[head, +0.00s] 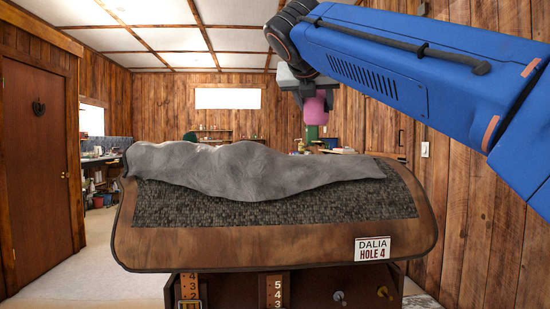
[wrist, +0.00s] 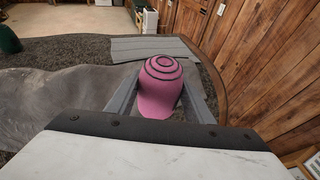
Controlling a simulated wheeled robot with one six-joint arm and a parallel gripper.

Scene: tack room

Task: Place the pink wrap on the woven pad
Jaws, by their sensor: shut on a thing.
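My gripper (head: 300,88) is shut on the pink wrap (head: 318,104) and holds it up above the far right part of the table. In the wrist view the pink wrap (wrist: 162,85) is a rounded roll with a dark spiral on its end, between the two grey fingers. A light grey, ribbed rectangular pad (wrist: 150,48) lies flat beyond it in the wrist view and looks like the woven pad. In the head view it cannot be made out behind the grey cloth.
A lumpy grey cloth (head: 250,172) lies across a dark textured mat (head: 300,210) on the wooden table (head: 220,248). A green object (wrist: 8,40) stands at the left edge of the wrist view. A plank wall (wrist: 265,75) rises on the right.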

